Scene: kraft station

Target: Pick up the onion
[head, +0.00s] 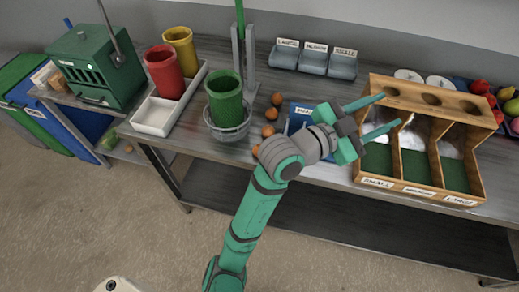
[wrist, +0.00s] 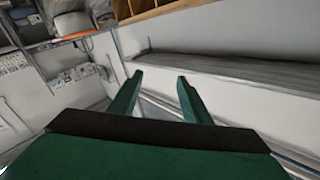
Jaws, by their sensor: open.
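No object is clearly recognisable as an onion. Several small round brown items (head: 271,113) lie loose on the table in the head view, between the green cup and the blue sign; whether one is an onion I cannot tell. My gripper (head: 391,110) is open and empty, to the right of these items, in front of the wooden sorting box in the picture. Its two green fingers point right. In the wrist view, my gripper (wrist: 160,76) shows its fingers apart with nothing between them. My arm may hide part of the table around the brown items.
The wooden sorting box (head: 401,170) has compartments labelled small, medium and large. The green cup (head: 226,98) stands left of the brown items. A red cup (head: 164,71) and yellow cup (head: 180,48) stand farther left. Grey labelled bins (head: 313,62) are behind. Colourful produce (head: 508,95) lies far right.

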